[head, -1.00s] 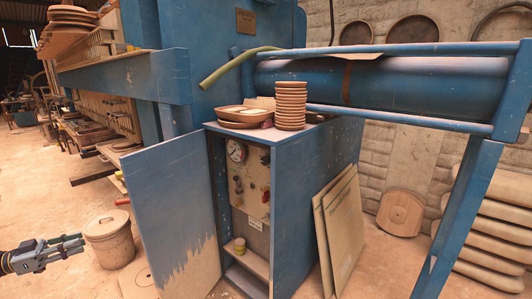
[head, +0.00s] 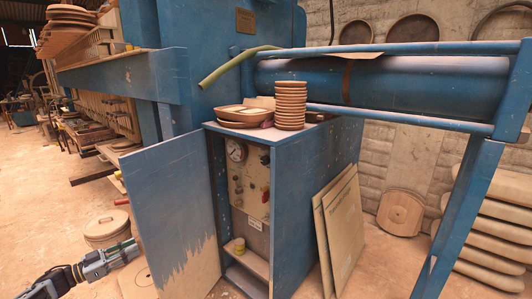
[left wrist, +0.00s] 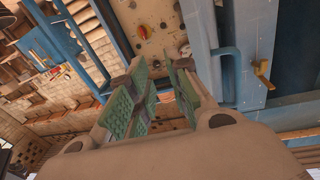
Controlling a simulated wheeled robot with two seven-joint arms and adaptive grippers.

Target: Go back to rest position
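My left gripper (head: 128,250) is at the lower left of the head view, in front of the lidded bucket and left of the open cabinet door (head: 175,205). In the left wrist view its green-padded fingers (left wrist: 160,92) stand apart with nothing between them. My right gripper is out of view. The blue cabinet (head: 312,200) stands open, with a gauge (head: 236,150) and knobs on its inner panel. A small yellowish tin (head: 239,245) sits on its lower shelf.
A stack of brown discs (head: 291,105) and shallow dishes (head: 243,114) sit on the cabinet top. The bucket (head: 106,224) is partly hidden behind my gripper. Two flat boards (head: 340,225) lean on the cabinet's right side. Bare floor lies at the left.

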